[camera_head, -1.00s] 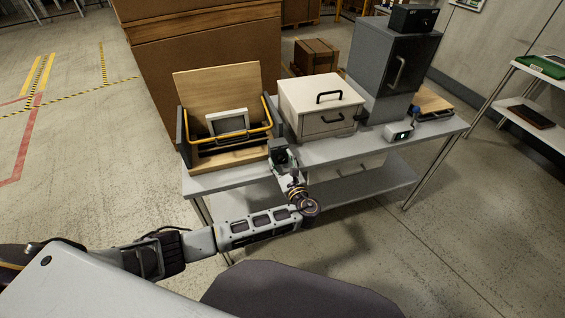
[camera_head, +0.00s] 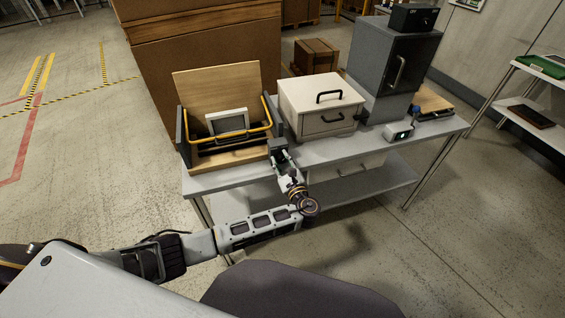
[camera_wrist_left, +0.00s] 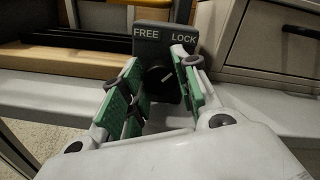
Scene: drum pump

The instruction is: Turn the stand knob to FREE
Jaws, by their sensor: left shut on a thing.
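The stand knob (camera_wrist_left: 158,80) is round and black, on a dark grey panel (camera_wrist_left: 165,38) lettered FREE on the left and LOCK on the right. Its white pointer line slants up to the right, towards LOCK. My left gripper (camera_wrist_left: 160,92) has its green-padded fingers on either side of the knob, shut on it. In the head view, the left gripper (camera_head: 282,158) is at the table's front edge, just in front of the small dark panel (camera_head: 278,144). The knob itself is too small to make out there. My right gripper is not in view.
Left of the panel is an open wooden box with a yellow bar (camera_head: 268,127) and a framed screen (camera_head: 228,122). Right of it stand a cream drawer box (camera_head: 318,105) and a grey cabinet (camera_head: 392,65). The table's front edge (camera_head: 350,152) is close to my wrist.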

